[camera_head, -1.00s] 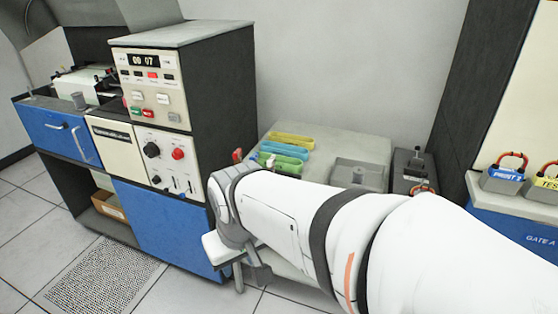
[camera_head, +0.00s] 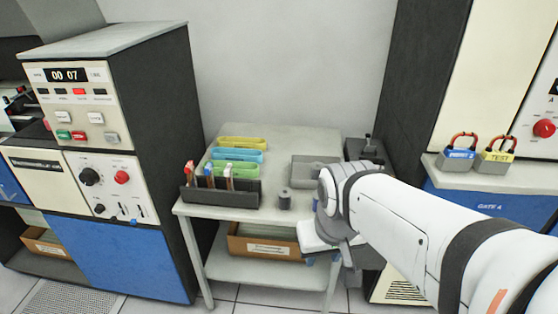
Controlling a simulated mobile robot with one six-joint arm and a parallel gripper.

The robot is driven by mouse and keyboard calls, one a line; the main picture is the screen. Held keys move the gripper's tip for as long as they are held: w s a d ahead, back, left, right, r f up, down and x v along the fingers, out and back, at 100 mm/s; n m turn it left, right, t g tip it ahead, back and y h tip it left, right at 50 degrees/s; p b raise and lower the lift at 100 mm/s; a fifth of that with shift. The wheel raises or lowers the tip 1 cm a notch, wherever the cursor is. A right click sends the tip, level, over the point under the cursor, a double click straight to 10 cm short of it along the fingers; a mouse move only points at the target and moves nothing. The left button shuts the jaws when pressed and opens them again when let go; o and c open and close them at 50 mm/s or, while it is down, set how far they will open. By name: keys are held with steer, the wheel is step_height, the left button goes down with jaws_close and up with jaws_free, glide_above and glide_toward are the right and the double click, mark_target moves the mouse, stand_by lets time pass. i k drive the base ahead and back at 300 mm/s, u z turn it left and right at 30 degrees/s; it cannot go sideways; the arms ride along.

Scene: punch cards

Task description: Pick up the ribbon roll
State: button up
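A small dark grey cylinder that looks like the ribbon roll (camera_head: 285,200) stands upright near the front edge of the grey table (camera_head: 270,217). My gripper (camera_head: 345,262) is to the right of the roll, beside the table's front right corner, and apart from it. My wrist and arm cover the table's right front part. The fingers are small and partly hidden by the wrist, so I cannot tell whether they are open or shut.
A dark rack (camera_head: 222,197) with colored-handled items stands left of the roll. Yellow, blue and green trays (camera_head: 237,157) lie behind it. A control cabinet (camera_head: 155,110) borders the table's left. Padlocks (camera_head: 458,160) sit on a right ledge.

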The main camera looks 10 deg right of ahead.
mark_target(285, 194)
steer(key=u, duration=0.05)
steer(key=i, duration=1)
steer(key=z, duration=0.05)
steer(key=k, duration=0.5)
steer(key=z, duration=0.35)
steer(key=i, duration=0.4)
steer(key=u, duration=0.4)
